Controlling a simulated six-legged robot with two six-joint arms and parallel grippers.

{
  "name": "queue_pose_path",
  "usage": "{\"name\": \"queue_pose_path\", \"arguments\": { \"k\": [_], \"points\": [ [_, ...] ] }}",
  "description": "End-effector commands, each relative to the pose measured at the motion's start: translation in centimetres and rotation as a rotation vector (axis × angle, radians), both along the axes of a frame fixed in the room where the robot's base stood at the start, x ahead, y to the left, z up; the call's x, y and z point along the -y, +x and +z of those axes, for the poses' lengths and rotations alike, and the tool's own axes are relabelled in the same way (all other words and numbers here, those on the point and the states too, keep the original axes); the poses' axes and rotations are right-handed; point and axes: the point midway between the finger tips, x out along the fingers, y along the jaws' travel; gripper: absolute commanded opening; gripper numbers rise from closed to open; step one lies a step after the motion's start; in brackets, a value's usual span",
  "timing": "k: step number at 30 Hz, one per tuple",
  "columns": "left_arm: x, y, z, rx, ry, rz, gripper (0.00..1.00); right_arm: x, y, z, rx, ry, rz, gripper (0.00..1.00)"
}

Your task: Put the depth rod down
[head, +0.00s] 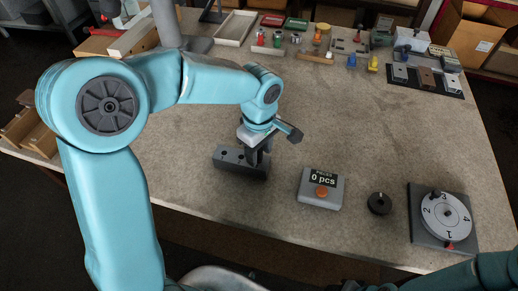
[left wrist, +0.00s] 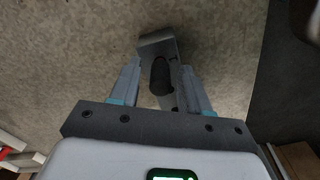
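A dark grey block (head: 228,158) with holes in its top lies near the table's front edge, left of centre. My left gripper (head: 258,156) is low over its right end, pointing down. In the left wrist view the two fingers (left wrist: 160,78) stand apart, with the block (left wrist: 157,46) showing between and beyond them. A dark rounded shape (left wrist: 159,75) sits between the fingers at the block, apart from the left finger. It looks like the depth rod, but I cannot tell it surely from a hole. My right gripper is not in view.
A grey counter box (head: 320,188) reading "0 pcs" with an orange button stands right of the block. A black knob (head: 379,203) and a numbered dial (head: 441,218) are farther right. Trays and small parts line the back. The middle of the table (head: 345,125) is clear.

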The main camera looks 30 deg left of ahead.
Motion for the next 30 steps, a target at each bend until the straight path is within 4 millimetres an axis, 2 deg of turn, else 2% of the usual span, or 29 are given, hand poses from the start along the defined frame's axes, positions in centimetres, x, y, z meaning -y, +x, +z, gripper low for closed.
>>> {"name": "queue_pose_path", "arguments": {
  "k": [8, 11, 14, 24, 30],
  "points": [
    [0.0, 0.0, 0.1, 0.000, 0.000, 0.000, 0.48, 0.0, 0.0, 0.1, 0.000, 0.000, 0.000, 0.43],
    [0.0, 0.0, 0.8, 0.001, 0.000, 0.000, 0.48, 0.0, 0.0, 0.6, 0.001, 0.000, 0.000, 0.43],
    [0.0, 0.1, 2.2, 0.003, 0.000, 0.001, 0.48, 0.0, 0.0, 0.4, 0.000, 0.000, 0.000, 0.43],
    [0.0, 0.1, 9.9, 0.004, -0.001, 0.000, 0.48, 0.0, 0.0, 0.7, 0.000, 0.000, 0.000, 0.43],
    [0.0, 0.0, 12.1, 0.000, 0.000, -0.001, 0.48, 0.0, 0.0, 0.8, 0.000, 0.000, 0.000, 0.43]
  ]
}}
